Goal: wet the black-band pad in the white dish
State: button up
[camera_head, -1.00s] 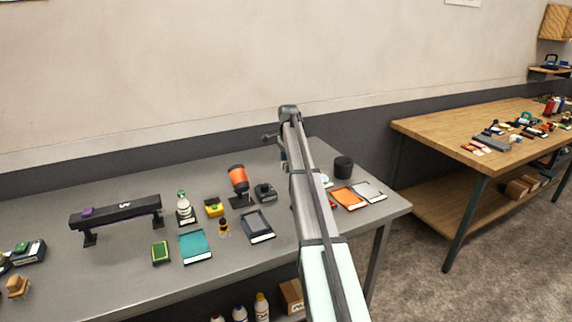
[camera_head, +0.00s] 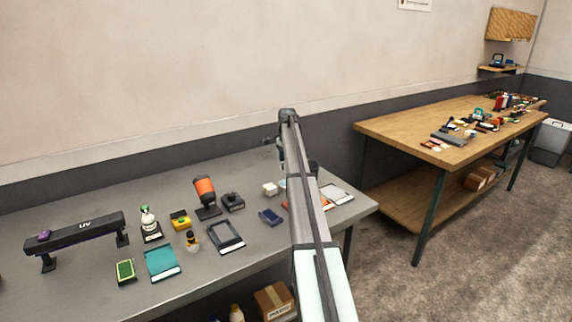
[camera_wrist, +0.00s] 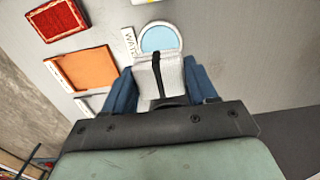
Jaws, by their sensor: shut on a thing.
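In the wrist view my gripper (camera_wrist: 160,84) is shut on a white pad (camera_wrist: 172,78) with a black band around its middle, between blue fingers. The white dish (camera_wrist: 179,34), round with pale blue inside, lies just beyond the pad. The pad's far edge overlaps the dish's near rim in the picture; I cannot tell whether they touch. A "WATER" label stands beside the dish.
An orange tray (camera_wrist: 82,70) and a red pad (camera_wrist: 58,18) lie left of the dish in the wrist view.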

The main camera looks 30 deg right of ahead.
jog(key=shift+f, duration=2.8)
jog(key=shift+f, duration=0.6)
jog(key=shift+r, duration=0.15)
jog(key=shift+r, duration=3.4)
